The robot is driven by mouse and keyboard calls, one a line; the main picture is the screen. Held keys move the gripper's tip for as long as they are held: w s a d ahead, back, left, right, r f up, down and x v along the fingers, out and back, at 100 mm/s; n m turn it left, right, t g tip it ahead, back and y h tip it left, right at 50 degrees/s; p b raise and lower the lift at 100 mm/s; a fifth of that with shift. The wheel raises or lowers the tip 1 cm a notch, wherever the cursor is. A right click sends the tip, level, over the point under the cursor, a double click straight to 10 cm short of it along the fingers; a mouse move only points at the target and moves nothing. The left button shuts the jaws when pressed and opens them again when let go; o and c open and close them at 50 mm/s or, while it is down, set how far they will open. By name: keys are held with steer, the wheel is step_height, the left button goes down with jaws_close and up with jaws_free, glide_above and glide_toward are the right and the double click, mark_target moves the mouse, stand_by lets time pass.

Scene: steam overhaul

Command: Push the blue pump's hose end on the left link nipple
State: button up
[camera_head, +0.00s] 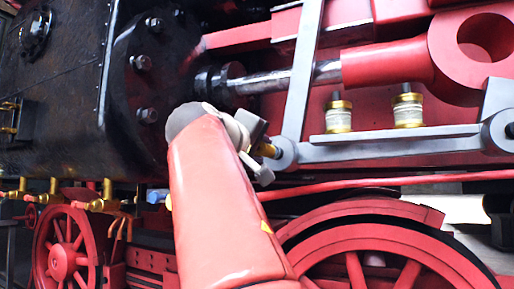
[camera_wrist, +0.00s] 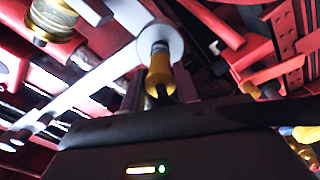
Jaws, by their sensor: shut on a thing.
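My gripper (camera_head: 258,150) is at the left end of the grey link (camera_head: 390,138), partly hidden behind my arm in the head view. In the wrist view its fingers (camera_wrist: 160,92) are shut on a brass hose end (camera_wrist: 158,74). The hose end points at the round end of the link (camera_wrist: 160,42). A short pale metal nipple (camera_wrist: 160,46) shows at that round end, in line with the hose end. The two look touching or nearly so; I cannot tell how far one is over the other. A small blue piece (camera_head: 156,196) shows left of my arm; I cannot tell if it is the pump.
Two brass-capped oilers (camera_head: 338,113) (camera_head: 408,107) stand above the link. A bright piston rod (camera_head: 285,80) runs behind from the black cylinder (camera_head: 75,90). Red wheels (camera_head: 66,252) are below. A red rod (camera_head: 390,183) passes under the link.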

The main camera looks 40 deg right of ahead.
steer(key=shift+d, duration=0.1)
steer(key=o, duration=1.2)
steer(key=v, duration=0.8)
steer(key=w+a+f+n+t+y, duration=0.15)
steer(key=a+f+y, duration=0.25)
steer(key=f, duration=0.8)
steer(key=w+a+f+n+y, duration=0.2)
steer(key=a+f+y, duration=0.2)
steer(key=f, duration=0.8)
steer(key=s+a+f+g+y, duration=0.1)
steer(key=s+a+f+y, duration=0.2)
steer(key=f, duration=0.6)
steer(key=s+a+f+m+g+y, duration=0.1)
steer(key=s+a+f, duration=0.3)
steer(key=f, duration=0.6)
steer(key=s+a+f+m+g+y, duration=0.1)
steer(key=s+a+f+y, duration=0.2)
steer(key=f, duration=0.7)
steer(key=shift+s+a+f+y, duration=0.25)
steer(key=shift+s+y, duration=0.1)
steer(key=shift+y, duration=0.45)
